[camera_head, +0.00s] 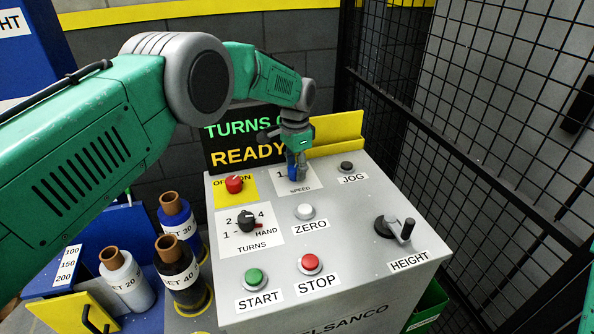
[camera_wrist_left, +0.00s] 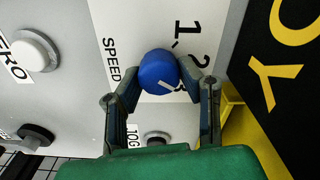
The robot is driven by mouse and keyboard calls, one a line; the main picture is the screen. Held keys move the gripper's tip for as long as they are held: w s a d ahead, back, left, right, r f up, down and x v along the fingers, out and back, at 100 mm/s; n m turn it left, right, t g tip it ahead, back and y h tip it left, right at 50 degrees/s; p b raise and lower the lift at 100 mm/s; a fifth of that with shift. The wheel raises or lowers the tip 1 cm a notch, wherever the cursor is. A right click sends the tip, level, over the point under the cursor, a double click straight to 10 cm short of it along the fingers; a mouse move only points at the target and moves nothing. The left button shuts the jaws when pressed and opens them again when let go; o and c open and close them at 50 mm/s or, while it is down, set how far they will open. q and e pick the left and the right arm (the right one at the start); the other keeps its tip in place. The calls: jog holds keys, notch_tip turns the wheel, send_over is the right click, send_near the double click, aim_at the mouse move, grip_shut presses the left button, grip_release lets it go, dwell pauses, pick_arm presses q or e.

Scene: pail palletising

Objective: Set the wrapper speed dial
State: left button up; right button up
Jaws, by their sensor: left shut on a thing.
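The blue speed dial (camera_wrist_left: 158,66) sits on a white plate marked SPEED on the console top. My left gripper (camera_wrist_left: 162,78) is shut on the dial, one finger on each side. The plate's 1 and 2 show beside the dial in the wrist view; another mark is partly hidden by a finger. A short white line shows on the dial's face, but I cannot tell which number it points to. In the head view the left gripper (camera_head: 297,168) reaches down over the speed plate (camera_head: 308,183) and mostly hides the dial. My right gripper is out of view.
The console holds a red switch (camera_head: 234,184), TURNS knob (camera_head: 247,221), ZERO button (camera_head: 304,211), JOG button (camera_head: 346,167), START (camera_head: 256,278), STOP (camera_head: 310,264) and HEIGHT crank (camera_head: 396,229). The display (camera_head: 245,150) reads READY. A mesh fence (camera_head: 470,165) stands right; film rolls (camera_head: 178,272) stand left.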

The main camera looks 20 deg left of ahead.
aim_at(296, 167)
pick_arm(q)
jog(key=n, duration=0.3)
jog(key=shift+a+n, duration=0.1)
jog(key=shift+n, duration=0.3)
jog(key=n, duration=0.4)
jog(key=shift+n+b, duration=0.3)
jog(key=shift+b, duration=0.05)
jog(key=n, duration=0.4)
jog(key=shift+s+n, duration=0.1)
jog(key=shift+n, duration=1.9)
jog(key=shift+f, duration=0.1)
jog(key=o, duration=1.1)
jog(key=shift+o, duration=0.2)
notch_tip(296, 167, up, 12)
